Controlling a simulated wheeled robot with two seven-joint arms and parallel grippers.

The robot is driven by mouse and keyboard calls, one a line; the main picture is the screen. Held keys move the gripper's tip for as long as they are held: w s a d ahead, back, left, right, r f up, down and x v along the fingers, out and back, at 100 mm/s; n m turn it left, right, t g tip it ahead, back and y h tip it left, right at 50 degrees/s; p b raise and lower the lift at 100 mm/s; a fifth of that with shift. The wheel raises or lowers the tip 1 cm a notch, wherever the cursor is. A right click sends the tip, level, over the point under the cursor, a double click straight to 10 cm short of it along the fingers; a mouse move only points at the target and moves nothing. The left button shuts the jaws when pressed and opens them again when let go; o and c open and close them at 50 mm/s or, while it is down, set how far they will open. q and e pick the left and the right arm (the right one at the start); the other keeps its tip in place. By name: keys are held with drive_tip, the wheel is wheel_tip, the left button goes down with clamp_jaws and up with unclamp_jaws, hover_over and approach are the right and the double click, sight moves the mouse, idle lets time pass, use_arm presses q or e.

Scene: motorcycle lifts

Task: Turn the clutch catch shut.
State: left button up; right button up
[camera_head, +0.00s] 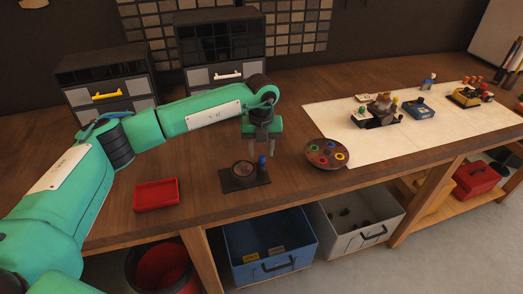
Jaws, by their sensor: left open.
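A small dark square base with a round dial (244,170) lies on the wooden bench. It looks like the clutch catch. A blue-tipped post (262,162) stands upright at its right side. My left gripper (261,150) hangs above the bench with its fingers pointing down, just above and behind the blue-tipped post. Its jaws are apart and I see nothing held between them. I cannot tell whether a finger touches the post. My right gripper is out of the picture.
A red tray (156,195) lies left of the device. A round dark dish with coloured rings (326,154) is close on the right. A white sheet (345,127) holds small toy vehicles. Drawer units (107,80) stand behind. Bins sit below the front edge.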

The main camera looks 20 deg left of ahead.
sight(263, 163)
use_arm(q)
drive_tip(key=shift+f, duration=1.3)
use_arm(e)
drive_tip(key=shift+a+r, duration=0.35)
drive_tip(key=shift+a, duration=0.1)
use_arm(q)
clamp_jaws()
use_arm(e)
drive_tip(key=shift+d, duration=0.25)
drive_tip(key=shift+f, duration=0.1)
